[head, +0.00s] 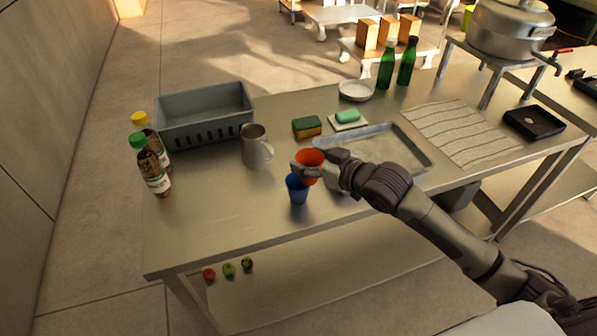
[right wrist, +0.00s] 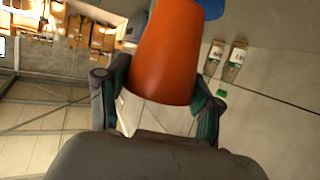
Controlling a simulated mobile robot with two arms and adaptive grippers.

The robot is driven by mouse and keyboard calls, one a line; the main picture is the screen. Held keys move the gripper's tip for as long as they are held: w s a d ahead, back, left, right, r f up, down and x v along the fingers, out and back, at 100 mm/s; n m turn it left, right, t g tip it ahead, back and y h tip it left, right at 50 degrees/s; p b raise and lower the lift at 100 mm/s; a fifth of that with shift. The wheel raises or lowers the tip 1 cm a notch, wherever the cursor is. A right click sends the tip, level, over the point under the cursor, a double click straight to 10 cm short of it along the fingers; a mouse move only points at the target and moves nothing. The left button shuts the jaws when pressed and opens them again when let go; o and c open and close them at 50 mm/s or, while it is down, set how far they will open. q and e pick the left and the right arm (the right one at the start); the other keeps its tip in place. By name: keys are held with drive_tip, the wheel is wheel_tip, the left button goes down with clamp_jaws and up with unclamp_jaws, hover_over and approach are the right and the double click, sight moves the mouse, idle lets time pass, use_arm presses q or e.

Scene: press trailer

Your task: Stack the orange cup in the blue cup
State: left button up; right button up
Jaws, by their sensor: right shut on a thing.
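My right gripper (head: 312,168) is shut on the orange cup (head: 309,157), one finger on each side, the cup's rim facing up. The orange cup (right wrist: 166,55) also shows large between the fingers in the right wrist view. The blue cup (head: 298,190) stands upright on the metal table near its front edge. The orange cup is close above and behind it in the head view; part of the blue cup's rim is hard to make out. A bit of the blue cup (right wrist: 212,8) shows at the top of the right wrist view. My left gripper is not in view.
A metal mug (head: 255,147), a grey crate (head: 206,135) and two bottles (head: 153,170) stand to the left. A sponge (head: 307,126) and a shallow metal tray (head: 415,147) lie behind. The table's front left is clear.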

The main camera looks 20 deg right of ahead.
sight(298, 176)
drive_tip(key=shift+w+a+f, duration=0.65)
drive_tip(key=shift+w+a, duration=0.1)
drive_tip(key=shift+a, duration=0.2)
drive_tip(key=shift+w+a+f, duration=0.15)
drive_tip(key=shift+f, duration=0.05)
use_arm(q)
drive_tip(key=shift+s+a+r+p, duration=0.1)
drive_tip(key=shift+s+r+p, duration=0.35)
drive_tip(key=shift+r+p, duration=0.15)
use_arm(e)
wheel_tip(298, 176, down, 4)
drive_tip(key=shift+f, duration=0.15)
drive_tip(key=shift+f, duration=0.25)
drive_tip(key=o, duration=0.9)
drive_tip(key=shift+o, duration=0.2)
drive_tip(key=shift+r, duration=0.1)
